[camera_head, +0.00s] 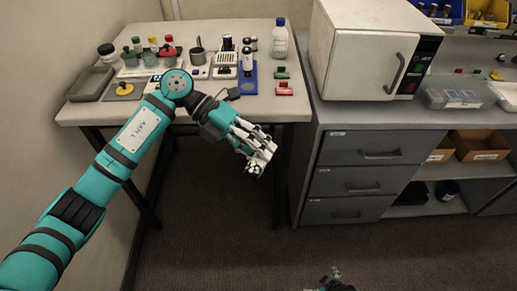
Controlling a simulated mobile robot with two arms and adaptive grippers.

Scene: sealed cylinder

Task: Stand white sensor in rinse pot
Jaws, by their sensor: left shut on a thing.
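My left gripper (260,152) hangs in front of the table's right front edge, over the floor. It is shut on a small whitish thing, probably the white sensor; the fingers hide most of it.
The table (290,108) holds a grey tray (90,84), colour-capped jars, a white rack (225,62), a blue stand (248,84), red and green blocks and a white bottle (280,38). A cabinet (365,150) with a white oven (362,50) stands right. Table's front right is clear.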

